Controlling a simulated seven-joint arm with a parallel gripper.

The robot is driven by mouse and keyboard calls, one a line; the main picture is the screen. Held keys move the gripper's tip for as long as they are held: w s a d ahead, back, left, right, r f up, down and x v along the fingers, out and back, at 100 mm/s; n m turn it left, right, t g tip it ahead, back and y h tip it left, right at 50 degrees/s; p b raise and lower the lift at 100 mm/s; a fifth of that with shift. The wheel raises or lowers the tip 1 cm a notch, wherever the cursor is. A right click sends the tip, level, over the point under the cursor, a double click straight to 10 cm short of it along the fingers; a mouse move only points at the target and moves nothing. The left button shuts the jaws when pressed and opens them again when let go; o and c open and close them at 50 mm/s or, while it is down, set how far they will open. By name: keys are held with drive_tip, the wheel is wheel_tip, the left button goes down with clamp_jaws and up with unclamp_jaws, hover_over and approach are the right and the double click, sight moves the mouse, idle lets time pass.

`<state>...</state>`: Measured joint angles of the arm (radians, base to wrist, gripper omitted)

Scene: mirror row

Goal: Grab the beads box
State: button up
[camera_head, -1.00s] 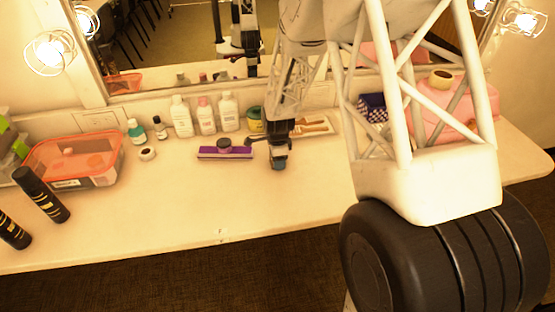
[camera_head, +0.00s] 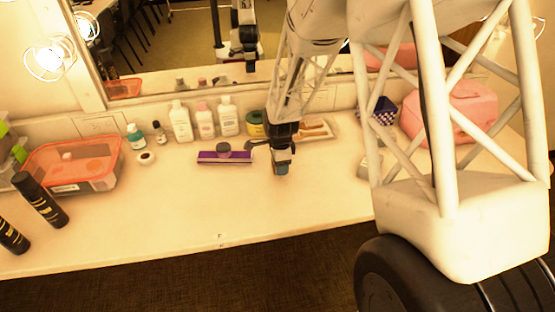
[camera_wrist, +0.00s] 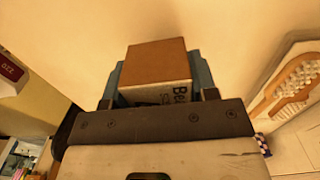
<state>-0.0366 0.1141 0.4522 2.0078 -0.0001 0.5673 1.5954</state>
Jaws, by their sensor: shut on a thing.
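The beads box (camera_wrist: 160,62) has a brown top and a white side with dark lettering that begins "Be". It sits between the blue fingers of my gripper (camera_wrist: 158,82) in the wrist view, and the gripper is shut on it. In the head view my gripper (camera_head: 282,165) points down over the middle of the dressing table (camera_head: 200,215). The box is mostly hidden there by the fingers. I cannot tell how far it is above the table.
A purple box (camera_head: 225,157) lies left of the gripper. A tray with a brush (camera_head: 315,131) is behind right. Several bottles (camera_head: 204,121) stand along the mirror. An orange-lidded container (camera_head: 75,163) is far left, a pink case (camera_head: 455,112) right. The front middle is clear.

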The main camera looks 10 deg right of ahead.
drive_tip(key=s, duration=0.7)
drive_tip(key=s+r, duration=0.1)
drive_tip(key=s, duration=0.3)
drive_tip(key=shift+s+d, duration=0.2)
drive_tip(key=shift+s, duration=0.15)
